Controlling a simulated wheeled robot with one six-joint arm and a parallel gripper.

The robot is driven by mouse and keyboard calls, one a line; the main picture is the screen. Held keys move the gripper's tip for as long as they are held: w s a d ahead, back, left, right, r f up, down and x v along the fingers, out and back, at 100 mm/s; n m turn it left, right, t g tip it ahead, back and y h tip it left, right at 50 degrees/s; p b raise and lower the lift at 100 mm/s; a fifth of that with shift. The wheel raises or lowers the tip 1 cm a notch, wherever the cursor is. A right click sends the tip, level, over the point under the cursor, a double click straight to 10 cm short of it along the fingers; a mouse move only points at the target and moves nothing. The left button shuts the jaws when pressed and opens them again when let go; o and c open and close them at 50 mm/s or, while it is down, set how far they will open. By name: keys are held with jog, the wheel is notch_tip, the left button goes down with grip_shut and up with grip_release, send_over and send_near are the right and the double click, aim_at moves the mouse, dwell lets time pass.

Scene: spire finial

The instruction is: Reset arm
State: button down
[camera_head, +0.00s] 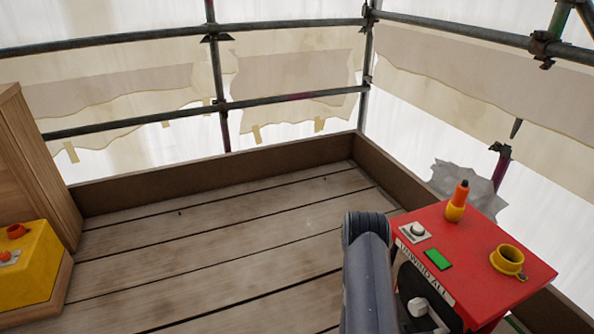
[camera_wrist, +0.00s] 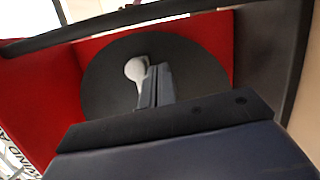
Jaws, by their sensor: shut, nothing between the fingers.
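My gripper (camera_wrist: 155,86) shows in the wrist view with its fingers together and nothing between them. It points at a dark round disc (camera_wrist: 105,82) on the side of a red box. A pale rounded knob or handle (camera_wrist: 136,69) is just beside the fingertips; I cannot tell whether they touch. In the head view my grey arm rises at the lower middle, left of the red box (camera_head: 478,238), and my gripper cannot be seen there. A pale knob (camera_head: 418,307) shows on the box's dark front, below the "UNWIND ALL" label.
The box top carries a green panel (camera_head: 438,259), a white button (camera_head: 417,231), an orange-tipped yellow fitting (camera_head: 456,203) and a yellow ring cup (camera_head: 507,259). A yellow control box (camera_head: 28,268) stands at left by a wooden cabinet (camera_head: 32,165). The plank floor (camera_head: 215,240) between is clear.

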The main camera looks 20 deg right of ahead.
aim_at(419, 321)
dwell(0.3)
jog(key=w+a+p, duration=0.2)
jog(key=a+p, duration=0.1)
jog(key=a, duration=0.8)
jog(key=s+d+b, duration=0.2)
jog(key=d+b, duration=0.1)
jog(key=d, duration=0.8)
jog(key=shift+m, duration=0.5)
jog(key=w+f, duration=0.1)
jog(key=w, duration=0.1)
jog(key=w+f+b, duration=0.1)
jog(key=w+f, duration=0.1)
jog(key=w+f+b, duration=0.1)
jog(key=w, duration=0.2)
jog(key=shift+w+a+f, duration=0.1)
jog(key=shift+a+f, duration=0.15)
jog(key=shift+f, duration=0.15)
jog(key=shift+w+a+m+y, duration=0.1)
jog(key=shift+w+m+y, duration=0.2)
jog(key=shift+w+m, duration=0.6)
jog(key=shift+r, duration=0.1)
